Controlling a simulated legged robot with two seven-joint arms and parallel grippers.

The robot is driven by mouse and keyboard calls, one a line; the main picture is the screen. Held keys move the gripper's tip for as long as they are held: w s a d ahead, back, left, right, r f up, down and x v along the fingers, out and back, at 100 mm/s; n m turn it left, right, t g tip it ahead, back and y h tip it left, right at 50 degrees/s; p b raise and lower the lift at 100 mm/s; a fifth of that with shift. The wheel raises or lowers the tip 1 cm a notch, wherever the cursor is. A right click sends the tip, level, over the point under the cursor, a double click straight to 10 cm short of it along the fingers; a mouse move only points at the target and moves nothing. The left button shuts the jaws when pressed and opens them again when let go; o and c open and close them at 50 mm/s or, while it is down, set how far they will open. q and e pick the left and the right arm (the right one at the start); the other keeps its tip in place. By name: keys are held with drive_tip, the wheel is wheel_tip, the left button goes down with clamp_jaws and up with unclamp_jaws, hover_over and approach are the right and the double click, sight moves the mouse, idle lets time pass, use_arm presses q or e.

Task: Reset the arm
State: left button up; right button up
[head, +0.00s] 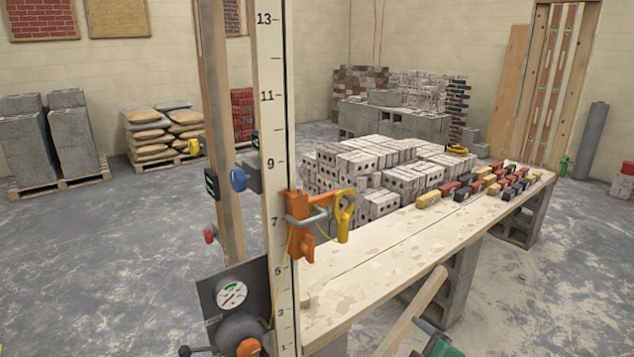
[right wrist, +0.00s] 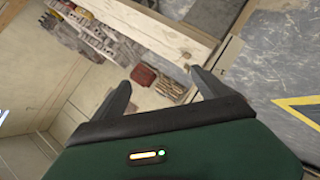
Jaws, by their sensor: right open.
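My right gripper (right wrist: 165,88) shows in the right wrist view, its two dark fingers spread wide apart. Nothing is held between them. A reddish-brown block (right wrist: 143,76) and a lighter stack (right wrist: 170,88) show beyond the gap, apart from the fingers. A green and dark part (head: 438,346) shows at the bottom edge of the head view beside a slanting pale wooden bar (head: 412,312); I cannot tell whether it belongs to my right arm. My left gripper is in neither view.
An upright measuring post (head: 270,120) with an orange clamp (head: 300,220) and a gauge (head: 232,294) stands close in front. A plank bench (head: 385,265) with several small blocks runs right. Grey bricks (head: 345,165) are stacked behind. Open floor (head: 110,250) lies left.

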drive_tip(key=s+f+m+g+h, duration=0.2)
drive_tip(key=s+f+m+g, duration=0.9)
drive_tip(key=s+f, duration=0.6)
wheel_tip(320, 180, up, 18)
drive_tip(key=s+m+t+p, duration=0.1)
drive_tip(key=s+p, duration=0.1)
drive_tip(key=p, duration=1.4)
drive_tip(key=shift+d+r+p, duration=0.15)
drive_tip(key=shift+d+p, duration=0.1)
drive_tip(key=shift+p, duration=0.05)
